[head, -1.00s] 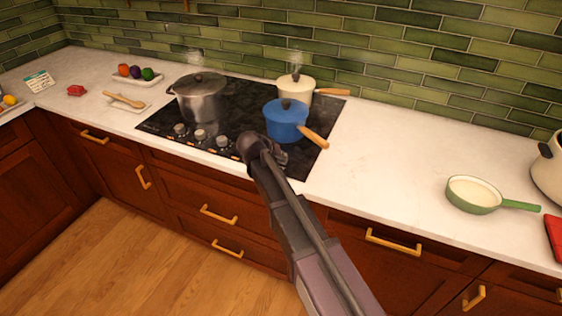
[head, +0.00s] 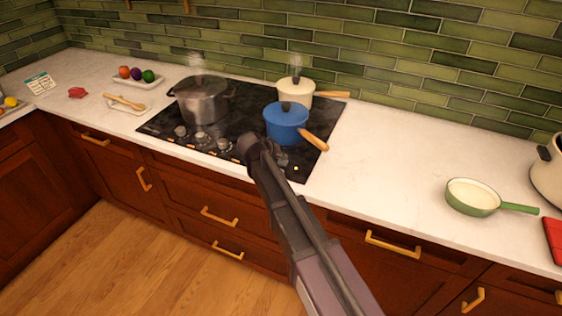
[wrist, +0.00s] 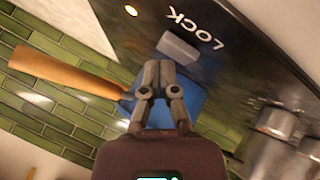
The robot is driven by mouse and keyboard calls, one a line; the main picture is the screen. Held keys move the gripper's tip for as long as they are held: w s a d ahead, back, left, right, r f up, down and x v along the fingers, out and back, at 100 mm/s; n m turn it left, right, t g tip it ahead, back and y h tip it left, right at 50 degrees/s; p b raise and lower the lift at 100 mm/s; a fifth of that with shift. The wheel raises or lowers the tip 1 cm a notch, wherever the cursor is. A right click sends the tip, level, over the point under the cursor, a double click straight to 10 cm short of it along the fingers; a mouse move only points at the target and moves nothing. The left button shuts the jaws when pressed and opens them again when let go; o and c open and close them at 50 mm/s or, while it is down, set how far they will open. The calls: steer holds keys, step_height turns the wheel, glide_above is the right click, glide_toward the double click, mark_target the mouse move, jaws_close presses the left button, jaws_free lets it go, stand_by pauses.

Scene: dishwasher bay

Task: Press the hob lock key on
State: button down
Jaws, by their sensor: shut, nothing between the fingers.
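The black glass hob (head: 240,105) is set in the counter. In the wrist view the grey lock key (wrist: 178,46) lies beside the white LOCK lettering (wrist: 195,26). A small warm light (wrist: 131,11) glows near it; it also shows at the hob's front right in the head view (head: 296,168). My gripper (head: 281,158) is over the hob's front right part, and its shut, empty fingertips (wrist: 163,66) show at the key's edge in the wrist view. I cannot tell whether they touch it.
A steaming steel pot (head: 203,100), a cream pan (head: 295,90) and a blue pan (head: 286,122) stand on the hob. The blue pan's wooden handle (head: 314,139) reaches close to my gripper. Several knobs (head: 200,137) line the front. Counter to the right is clear up to a green pan (head: 472,197).

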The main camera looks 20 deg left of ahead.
mark_target(282, 163)
steer(key=shift+r, duration=0.15)
step_height(282, 163, up, 6)
steer(key=p, duration=0.6)
stand_by(0.4)
stand_by(0.6)
